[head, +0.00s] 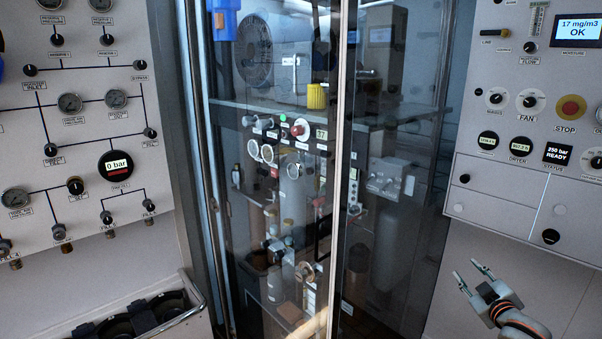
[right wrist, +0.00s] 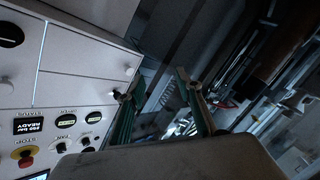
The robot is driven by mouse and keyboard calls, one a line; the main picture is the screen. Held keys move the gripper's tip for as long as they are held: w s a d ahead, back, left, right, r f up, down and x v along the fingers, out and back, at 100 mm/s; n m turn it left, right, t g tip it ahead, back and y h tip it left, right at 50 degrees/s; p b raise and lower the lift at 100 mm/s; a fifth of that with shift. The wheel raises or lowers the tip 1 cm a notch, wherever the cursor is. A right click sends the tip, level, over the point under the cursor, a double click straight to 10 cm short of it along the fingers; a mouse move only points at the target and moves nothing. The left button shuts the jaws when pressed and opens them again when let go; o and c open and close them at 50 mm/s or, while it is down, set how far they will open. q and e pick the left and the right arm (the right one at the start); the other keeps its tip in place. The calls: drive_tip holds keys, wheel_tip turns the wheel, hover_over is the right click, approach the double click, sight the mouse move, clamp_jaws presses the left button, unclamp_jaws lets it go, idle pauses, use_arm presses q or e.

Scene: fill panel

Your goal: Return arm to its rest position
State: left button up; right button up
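My right gripper (head: 470,277) is at the lower right of the head view, below the right control panel (head: 492,208). Its two fingers are spread apart with nothing between them. In the right wrist view the fingers (right wrist: 157,92) also show apart and empty, with the panel to their left. The gripper appears clear of the panel. My left gripper is not in either view.
A glass-doored cabinet (head: 341,170) with gauges and bottles stands in the middle. A left panel (head: 100,90) carries gauges and knobs. A rack (head: 150,312) stands at lower left. The right panel has a red stop button (head: 571,107). The wall around the right gripper is bare.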

drive_tip(key=s+a+f+g+y, duration=0.2)
drive_tip(key=s+a+f, duration=0.8)
drive_tip(key=f, duration=0.3)
drive_tip(key=s+a+f+m+g, duration=0.1)
drive_tip(key=s+a+f, duration=0.3)
drive_tip(key=s, duration=0.5)
drive_tip(key=s+a+f+m+g+y, duration=0.1)
drive_tip(key=s+a+f, duration=0.4)
drive_tip(key=s+a, duration=0.3)
drive_tip(key=s+a+f+g+y, duration=0.1)
drive_tip(key=s+a+f, duration=0.3)
drive_tip(key=s, duration=0.7)
drive_tip(key=shift+s+a+f+m+g, duration=0.3)
drive_tip(key=shift+a+f+m, duration=0.1)
drive_tip(key=shift+a, duration=0.55)
drive_tip(key=shift+w, duration=0.1)
drive_tip(key=shift+c, duration=1)
drive_tip(key=shift+d, duration=0.1)
